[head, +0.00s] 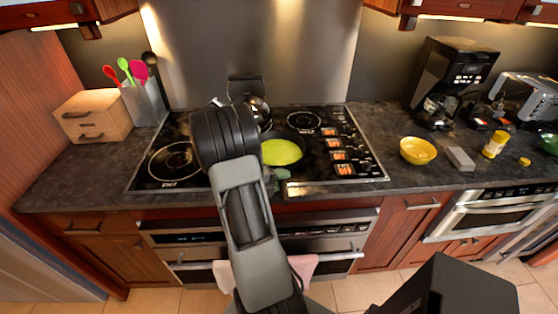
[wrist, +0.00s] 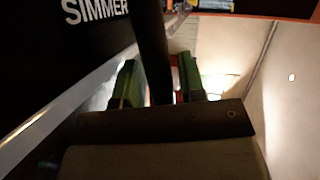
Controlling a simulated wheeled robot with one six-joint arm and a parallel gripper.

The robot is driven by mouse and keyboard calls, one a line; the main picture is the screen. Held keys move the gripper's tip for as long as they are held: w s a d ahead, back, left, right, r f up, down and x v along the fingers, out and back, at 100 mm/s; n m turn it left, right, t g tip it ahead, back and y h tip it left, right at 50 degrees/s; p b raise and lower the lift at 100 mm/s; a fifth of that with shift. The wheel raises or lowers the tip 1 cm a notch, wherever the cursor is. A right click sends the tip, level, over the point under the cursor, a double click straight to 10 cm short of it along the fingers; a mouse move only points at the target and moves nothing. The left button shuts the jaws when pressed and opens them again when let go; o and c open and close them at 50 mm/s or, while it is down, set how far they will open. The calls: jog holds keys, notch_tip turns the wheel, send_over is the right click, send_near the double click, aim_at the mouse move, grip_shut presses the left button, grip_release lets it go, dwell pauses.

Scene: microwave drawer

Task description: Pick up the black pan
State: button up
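The black pan (head: 300,150), with a yellow-green inside, sits on the cooktop, partly behind my arm in the head view. My gripper (head: 280,174) is low at the pan's near side, by the cooktop's front edge. In the wrist view a dark bar, which looks like the pan's handle (wrist: 150,45), runs between the two green fingers of my gripper (wrist: 158,82). The fingers are apart, one on each side of it. A gap shows between the bar and the right finger. Whether the left finger touches it I cannot tell.
The black cooktop (head: 345,172) has printed burners. A yellow bowl (head: 418,151), a grey block (head: 460,158) and a coffee maker (head: 452,80) stand to the right. A wooden box (head: 93,116) and a utensil holder (head: 146,102) stand to the left. An oven (head: 330,241) is below.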

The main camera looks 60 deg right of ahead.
grip_shut()
dwell(0.3)
dwell(0.3)
